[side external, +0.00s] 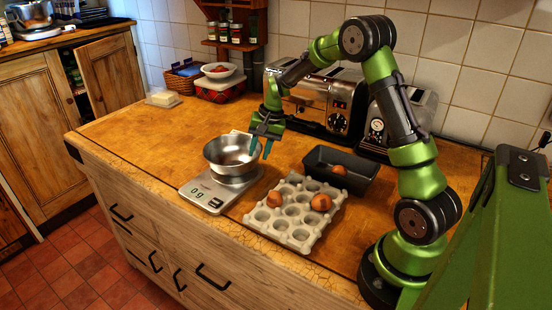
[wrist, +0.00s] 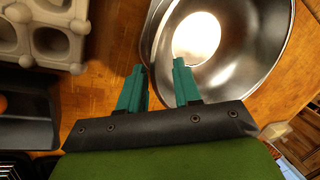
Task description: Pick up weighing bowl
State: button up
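The weighing bowl (side external: 230,155) is a shiny metal bowl. It stands upright on a grey kitchen scale (side external: 203,193) whose display reads 0 g. In the wrist view, the bowl (wrist: 240,75) fills the upper right, with a bright glare on its bottom. My gripper (side external: 262,150) is at the bowl's right rim in the side external view, with its teal fingers pointing down. In the wrist view, my gripper (wrist: 159,66) is open, with the rim running between its fingers. The right finger overlaps the bowl's inside and the left finger lies outside. I cannot tell whether either finger touches.
A pale egg tray (side external: 295,213) with brown eggs (side external: 321,203) lies right of the scale. A dark loaf tin (side external: 352,178) holding an egg is behind it. Toasters (side external: 330,105) and a basket (side external: 175,80) stand at the back. The counter's left part (side external: 130,125) is clear.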

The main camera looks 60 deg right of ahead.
jog(key=shift+w+a+f, duration=0.1)
jog(key=shift+w+f, duration=0.05)
jog(key=shift+f, duration=0.3)
grip_shut()
jog(key=shift+r, duration=0.1)
